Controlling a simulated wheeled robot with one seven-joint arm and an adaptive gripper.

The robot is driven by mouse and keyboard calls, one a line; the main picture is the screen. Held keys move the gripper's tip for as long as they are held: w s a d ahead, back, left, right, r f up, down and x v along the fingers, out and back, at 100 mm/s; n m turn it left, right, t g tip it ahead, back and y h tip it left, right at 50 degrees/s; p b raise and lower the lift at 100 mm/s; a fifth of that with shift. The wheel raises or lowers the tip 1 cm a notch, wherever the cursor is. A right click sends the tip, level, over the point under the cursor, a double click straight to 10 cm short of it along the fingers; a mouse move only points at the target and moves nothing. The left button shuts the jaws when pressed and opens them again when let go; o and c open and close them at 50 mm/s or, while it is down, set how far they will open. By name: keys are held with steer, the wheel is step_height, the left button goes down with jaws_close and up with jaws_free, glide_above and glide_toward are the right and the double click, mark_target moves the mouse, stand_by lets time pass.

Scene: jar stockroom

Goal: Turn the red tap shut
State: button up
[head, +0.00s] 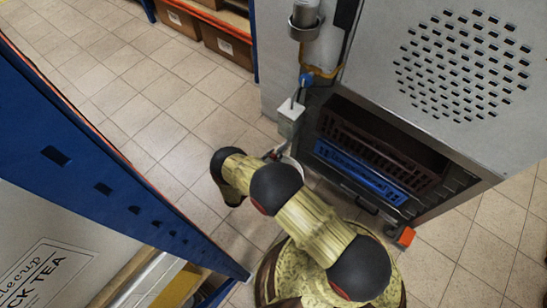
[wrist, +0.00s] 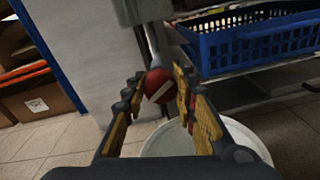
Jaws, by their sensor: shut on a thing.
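The red tap (wrist: 157,86) is a round red knob with a pale bar across its face. In the wrist view it sits at the end of a grey stem, below a grey box. My gripper (wrist: 159,78) has its fingers on either side of the knob and is shut on it. In the head view a small red part of the tap (head: 273,154) shows below a pale box (head: 290,114). My arm hides most of the gripper there.
A white round tub (wrist: 249,138) stands below the tap. A blue crate (wrist: 262,42) sits on a rack close on the right. A blue shelf frame (head: 110,195) rises at left in the head view. Tiled floor (head: 140,110) lies open between.

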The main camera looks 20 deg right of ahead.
steer(key=m, duration=0.6)
steer(key=shift+m, duration=0.3)
steer(key=shift+f, duration=0.1)
stand_by(0.4)
steer(key=o, duration=1.2)
steer(key=shift+c, duration=0.2)
steer(key=v, duration=1.2)
steer(key=shift+s, duration=0.2)
steer(key=shift+d, duration=0.1)
